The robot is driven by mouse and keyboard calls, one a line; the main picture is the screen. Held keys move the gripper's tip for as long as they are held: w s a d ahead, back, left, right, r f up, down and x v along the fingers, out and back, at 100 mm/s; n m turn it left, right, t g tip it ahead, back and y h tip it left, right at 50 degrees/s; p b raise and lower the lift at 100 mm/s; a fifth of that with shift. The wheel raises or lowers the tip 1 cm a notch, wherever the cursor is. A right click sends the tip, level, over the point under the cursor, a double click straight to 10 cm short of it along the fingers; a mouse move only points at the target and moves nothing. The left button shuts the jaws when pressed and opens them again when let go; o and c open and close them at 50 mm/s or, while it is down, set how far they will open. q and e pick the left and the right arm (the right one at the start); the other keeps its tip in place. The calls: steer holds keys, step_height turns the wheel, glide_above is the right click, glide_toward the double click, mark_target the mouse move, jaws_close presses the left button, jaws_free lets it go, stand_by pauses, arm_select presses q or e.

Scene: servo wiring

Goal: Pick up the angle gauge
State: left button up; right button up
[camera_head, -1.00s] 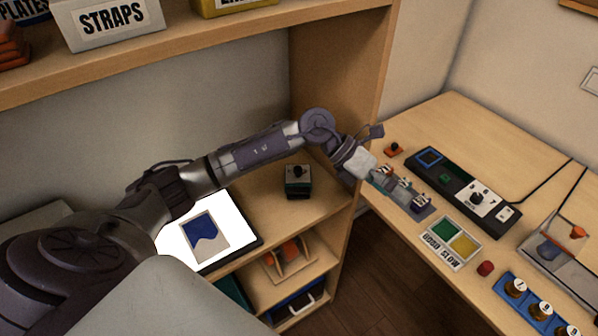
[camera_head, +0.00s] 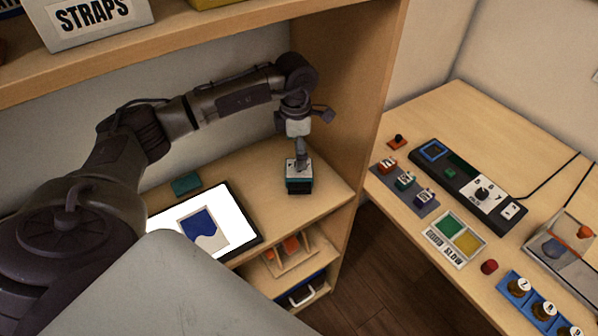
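A small dark box with a pale top and a teal band, which I take for the angle gauge (camera_head: 299,187), stands on the wooden shelf near its right end. My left gripper (camera_head: 302,163) points down from above at the top of this box. Its fingers overlap the top of the box in the head view and hide the knob there. I cannot tell whether the fingers are closed on it or just around it. The box still appears to rest on the shelf. My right gripper is not in view.
A tablet with a bright screen (camera_head: 240,227) lies left of the box, with a small teal block (camera_head: 186,184) behind it. The shelf's side panel (camera_head: 345,100) rises close on the right. The desk (camera_head: 460,110) beyond carries a control panel (camera_head: 470,184) and small parts.

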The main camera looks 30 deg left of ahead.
mark_target(299, 176)
arm_select(q)
steer(key=f+p, duration=0.1)
steer(key=f, duration=0.3)
steer(key=shift+d+f+p, duration=0.2)
steer(key=shift+f+p, duration=0.15)
steer(key=shift+f, duration=0.55)
steer(key=shift+r, duration=0.1)
steer(key=c, duration=0.9)
